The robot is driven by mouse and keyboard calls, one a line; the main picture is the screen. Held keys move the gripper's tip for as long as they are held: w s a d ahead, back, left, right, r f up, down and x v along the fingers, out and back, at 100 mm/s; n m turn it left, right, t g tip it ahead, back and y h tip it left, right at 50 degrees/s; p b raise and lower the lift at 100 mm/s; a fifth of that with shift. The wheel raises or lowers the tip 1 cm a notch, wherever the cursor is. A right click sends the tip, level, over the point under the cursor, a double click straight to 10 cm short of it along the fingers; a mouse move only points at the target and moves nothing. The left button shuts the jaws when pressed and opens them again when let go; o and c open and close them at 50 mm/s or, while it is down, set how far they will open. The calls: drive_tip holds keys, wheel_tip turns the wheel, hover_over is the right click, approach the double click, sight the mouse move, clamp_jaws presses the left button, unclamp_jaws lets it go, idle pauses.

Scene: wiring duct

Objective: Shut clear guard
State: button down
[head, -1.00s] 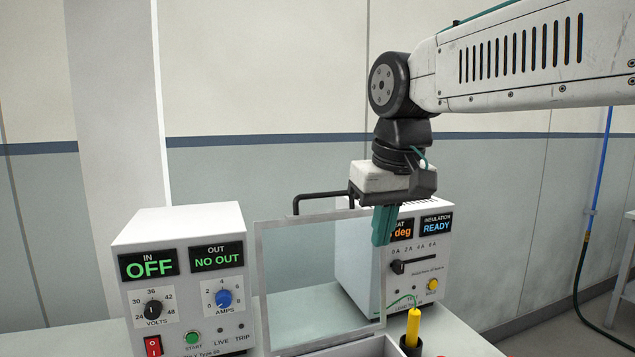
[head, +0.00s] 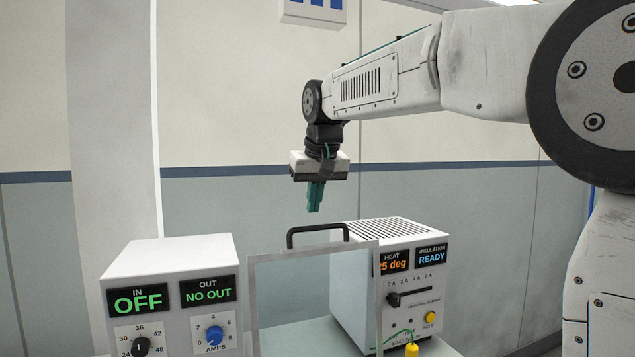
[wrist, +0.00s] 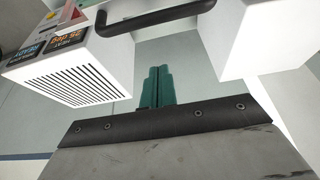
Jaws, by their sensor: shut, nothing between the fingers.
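The clear guard (head: 314,255) is a see-through panel in a pale frame, standing upright between the two white units in the head view. A black bar handle (head: 318,231) runs along its top edge; the handle also shows in the wrist view (wrist: 158,22). My gripper (head: 314,208) points down with its green fingers together and empty. In the head view it appears above the handle, apart from it. In the wrist view the closed fingers (wrist: 157,72) point toward the handle with a gap between.
A white supply unit (head: 170,250) reading OFF and NO OUT stands at the left. A white unit (head: 405,232) reading 25 deg and READY stands at the right, behind the panel. A yellow plug (head: 412,350) with a green wire is at the bottom.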

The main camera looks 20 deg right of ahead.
drive_tip(key=s+f, duration=0.2)
drive_tip(key=s, duration=0.1)
drive_tip(key=shift+f, duration=0.25)
drive_tip(key=shift+s, duration=0.1)
